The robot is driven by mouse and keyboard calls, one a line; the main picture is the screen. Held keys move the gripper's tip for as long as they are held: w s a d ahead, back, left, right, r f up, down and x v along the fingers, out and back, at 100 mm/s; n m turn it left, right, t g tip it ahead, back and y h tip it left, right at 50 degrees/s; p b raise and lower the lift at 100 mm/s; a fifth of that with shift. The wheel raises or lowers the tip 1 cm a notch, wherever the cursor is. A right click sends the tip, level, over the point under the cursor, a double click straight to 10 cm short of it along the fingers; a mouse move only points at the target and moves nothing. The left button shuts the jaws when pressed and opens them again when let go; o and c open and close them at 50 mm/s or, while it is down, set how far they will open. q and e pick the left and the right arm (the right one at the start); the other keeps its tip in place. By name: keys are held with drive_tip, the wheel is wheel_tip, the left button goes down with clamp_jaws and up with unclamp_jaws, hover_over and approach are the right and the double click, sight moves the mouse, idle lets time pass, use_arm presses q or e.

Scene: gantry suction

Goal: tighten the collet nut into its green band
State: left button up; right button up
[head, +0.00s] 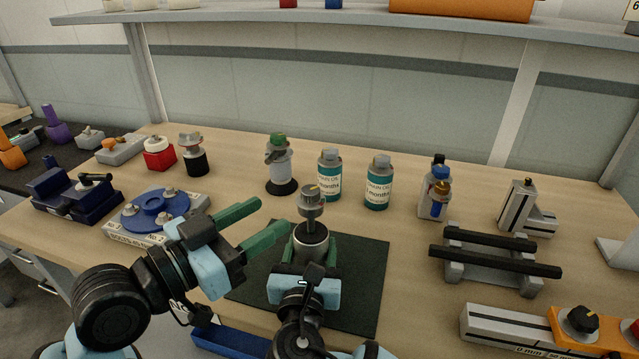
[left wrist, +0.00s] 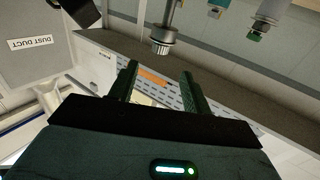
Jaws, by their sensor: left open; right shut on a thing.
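A grey metal tool piece with a knurled collet nut (head: 311,205) stands upright above a dark, metal-rimmed cylinder (head: 311,238) over the dark green mat. A small orange mark shows on its top; I cannot make out a green band. My right gripper (head: 311,250) is shut on the cylinder, a green finger on each side. My left gripper (head: 272,216) is open and empty, left of the nut, its fingers pointing toward it. In the left wrist view, a metal shaft with a ridged collar (left wrist: 162,40), likely the nut, shows beyond the open fingers (left wrist: 160,72), not between them.
The dark mat (head: 364,280) lies under my right gripper. Two teal-labelled bottles (head: 329,178) (head: 378,185) and a green-topped grey device (head: 279,168) stand behind. A blue round fixture (head: 145,212) is at left; a black-railed rack (head: 490,262) is at right.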

sight(318, 187)
use_arm(q)
drive_tip(key=x, duration=1.2)
drive_tip(key=shift+c, duration=0.3)
drive_tip(key=c, duration=0.9)
